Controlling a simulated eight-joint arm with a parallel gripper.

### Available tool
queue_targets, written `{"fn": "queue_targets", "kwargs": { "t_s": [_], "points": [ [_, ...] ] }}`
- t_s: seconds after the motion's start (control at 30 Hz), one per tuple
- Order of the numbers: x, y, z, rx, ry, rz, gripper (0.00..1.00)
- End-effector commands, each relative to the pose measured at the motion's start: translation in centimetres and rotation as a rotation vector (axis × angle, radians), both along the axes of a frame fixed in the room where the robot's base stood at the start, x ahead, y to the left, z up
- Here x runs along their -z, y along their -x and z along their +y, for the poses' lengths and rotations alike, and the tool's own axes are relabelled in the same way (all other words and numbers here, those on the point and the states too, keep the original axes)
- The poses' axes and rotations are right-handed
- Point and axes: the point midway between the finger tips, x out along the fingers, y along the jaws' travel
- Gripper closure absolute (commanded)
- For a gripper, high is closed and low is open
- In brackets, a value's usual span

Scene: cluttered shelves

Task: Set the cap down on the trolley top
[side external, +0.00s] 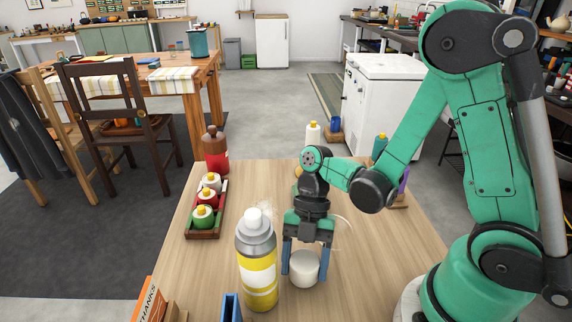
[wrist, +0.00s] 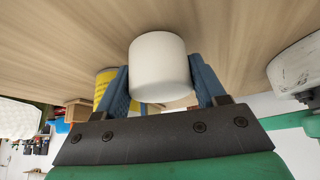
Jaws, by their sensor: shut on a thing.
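The cap (side external: 303,268) is a plain white, short cylinder. My gripper (side external: 305,262) points down and is shut on it, with one blue finger on each side. In the wrist view the cap (wrist: 160,65) sits between the blue fingers of my gripper (wrist: 162,85). The trolley top (side external: 355,285) is a light wood-grain surface below the cap. The cap is low over it; I cannot tell whether its underside touches the wood.
A yellow and grey spray can (side external: 258,265) stands just left of my gripper. A red tray (side external: 204,233) with several small bottles and a red-brown bottle (side external: 215,150) are further left. A blue item (side external: 231,307) and an orange box (side external: 149,300) are at the front. Bare wood lies right of the cap.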

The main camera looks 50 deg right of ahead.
Motion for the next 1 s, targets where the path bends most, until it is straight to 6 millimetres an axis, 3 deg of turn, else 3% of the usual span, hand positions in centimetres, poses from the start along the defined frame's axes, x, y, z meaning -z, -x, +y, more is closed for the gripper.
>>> {"fn": "queue_targets", "kwargs": {
  "t_s": [0.3, 0.33, 0.43, 0.77, 1.0],
  "points": [
    [0.5, 0.1, 0.0, 0.000, 0.000, 0.000, 0.91],
    [0.5, 0.1, 0.0, 0.000, 0.000, 0.000, 0.30],
    [0.5, 0.0, 0.0, 0.000, 0.000, 0.000, 0.05],
    [0.4, 0.0, 0.0, 0.000, 0.000, 0.000, 0.05],
    [-1.5, -0.5, -1.0, 0.003, 0.000, 0.001, 0.05]
  ]
}}
